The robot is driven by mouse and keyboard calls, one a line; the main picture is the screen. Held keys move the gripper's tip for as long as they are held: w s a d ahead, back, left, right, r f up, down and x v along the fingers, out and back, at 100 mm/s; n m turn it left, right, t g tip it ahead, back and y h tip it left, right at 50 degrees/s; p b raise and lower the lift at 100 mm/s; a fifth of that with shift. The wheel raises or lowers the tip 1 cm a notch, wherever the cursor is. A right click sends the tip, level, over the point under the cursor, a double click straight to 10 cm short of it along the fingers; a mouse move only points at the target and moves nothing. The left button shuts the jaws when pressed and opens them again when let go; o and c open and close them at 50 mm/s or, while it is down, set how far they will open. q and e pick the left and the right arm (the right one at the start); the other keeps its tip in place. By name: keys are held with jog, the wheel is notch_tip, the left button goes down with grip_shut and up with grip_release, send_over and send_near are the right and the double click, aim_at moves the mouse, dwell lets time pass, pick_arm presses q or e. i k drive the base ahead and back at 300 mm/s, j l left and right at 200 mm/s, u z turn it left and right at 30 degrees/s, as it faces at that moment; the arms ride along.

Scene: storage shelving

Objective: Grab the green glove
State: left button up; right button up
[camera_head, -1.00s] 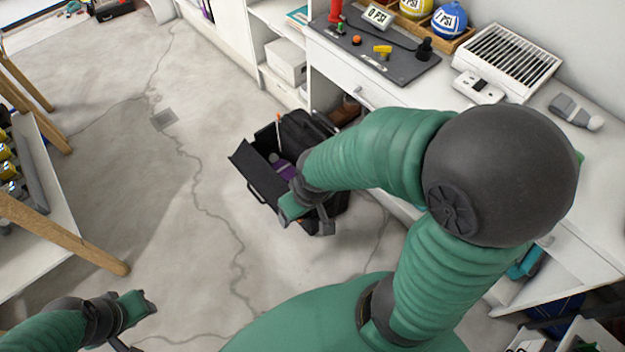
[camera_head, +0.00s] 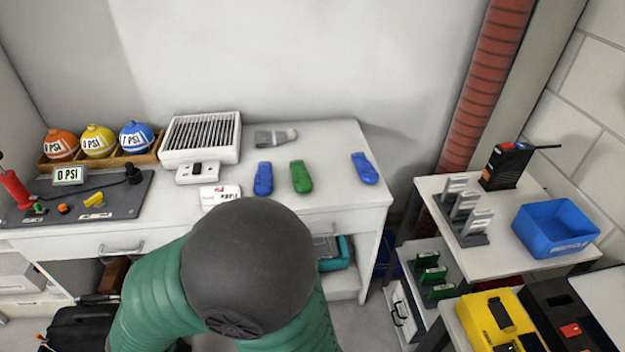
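The green glove (camera_head: 300,177) lies flat on the white desk (camera_head: 335,208), right of the middle of its top. A blue glove-like item (camera_head: 263,179) lies just left of it, and another blue one (camera_head: 364,168) lies farther right near the desk's right end.
A grey item (camera_head: 275,137) lies behind the green glove. A white vented box (camera_head: 201,138) and a small white device (camera_head: 198,172) stand to its left. Right of the desk is a shelf unit with a blue bin (camera_head: 556,228). The desk is bare between the green glove and the right blue one.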

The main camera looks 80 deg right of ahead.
aim_at(302, 182)
jog(key=z, duration=0.4)
jog(key=l+z, duration=0.1)
jog(key=z, duration=0.75)
jog(key=l+z, duration=0.1)
jog(key=z, duration=0.75)
jog(key=l+z, duration=0.1)
jog(key=z, duration=0.35)
